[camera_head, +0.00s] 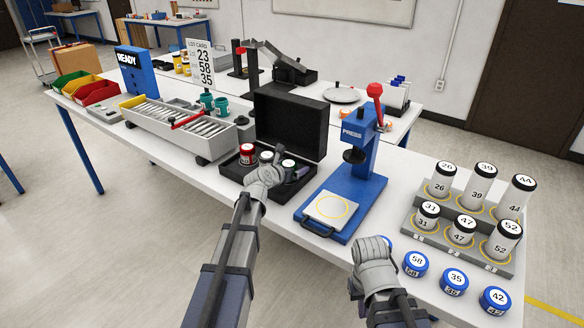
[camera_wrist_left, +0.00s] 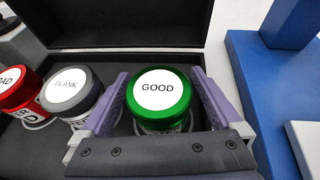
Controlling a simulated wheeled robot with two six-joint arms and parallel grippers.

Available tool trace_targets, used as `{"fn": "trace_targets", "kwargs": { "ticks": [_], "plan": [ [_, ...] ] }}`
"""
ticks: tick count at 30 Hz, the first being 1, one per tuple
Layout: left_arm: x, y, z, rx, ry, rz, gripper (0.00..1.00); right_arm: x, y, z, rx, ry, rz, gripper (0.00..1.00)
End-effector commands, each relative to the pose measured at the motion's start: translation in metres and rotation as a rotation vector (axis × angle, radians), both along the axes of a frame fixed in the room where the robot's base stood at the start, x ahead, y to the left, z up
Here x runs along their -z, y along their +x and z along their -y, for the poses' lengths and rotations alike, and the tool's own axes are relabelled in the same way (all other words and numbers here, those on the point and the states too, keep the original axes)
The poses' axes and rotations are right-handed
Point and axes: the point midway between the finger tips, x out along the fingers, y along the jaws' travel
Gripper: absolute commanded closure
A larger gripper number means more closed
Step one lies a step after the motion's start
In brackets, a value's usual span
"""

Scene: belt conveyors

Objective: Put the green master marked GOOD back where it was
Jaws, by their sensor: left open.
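The green master (camera_wrist_left: 160,98) has a white lid label reading GOOD. It stands upright in the black case, at the right end of a row, and its base is hidden by my gripper. In the head view only a little of it (camera_head: 288,164) shows past my left wrist. My left gripper (camera_wrist_left: 162,95) is open, with one purple finger on each side of the green master. Whether the fingers touch it I cannot tell. The black case (camera_head: 316,150) has its lid up. My right gripper (camera_head: 374,252) is in front of the blue press, its fingers hidden.
In the case, a grey BLANK master (camera_wrist_left: 72,90) and a red master (camera_head: 247,153) stand to the left. The blue press (camera_head: 352,180) stands close on the right. Numbered cylinders fill a grey rack (camera_head: 412,232); blue-capped pieces (camera_head: 454,282) stand in front.

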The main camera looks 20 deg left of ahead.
Motion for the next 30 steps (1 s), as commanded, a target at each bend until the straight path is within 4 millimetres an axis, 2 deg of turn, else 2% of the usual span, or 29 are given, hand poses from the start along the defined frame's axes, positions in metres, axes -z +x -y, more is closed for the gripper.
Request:
{"fn": "trace_targets", "kwargs": {
  "ticks": [5, 15, 21, 30],
  "plan": [
    [-0.006, -0.004, -0.001, 0.000, 0.000, 0.000, 0.01, -0.006, 0.000, 0.000, 0.000, 0.000, 0.000, 1.00],
    [-0.033, -0.067, -0.012, -0.002, 0.000, 0.000, 0.01, -0.033, 0.000, 0.000, 0.000, 0.000, 0.000, 1.00],
    [-0.044, -0.095, -0.018, -0.001, -0.001, 0.000, 0.01, -0.044, 0.000, 0.000, 0.000, 0.000, 0.000, 1.00],
    [-0.049, -0.109, -0.021, 0.000, 0.000, 0.000, 0.01, -0.049, 0.000, 0.000, 0.000, 0.000, 0.000, 1.00]
  ]
}}
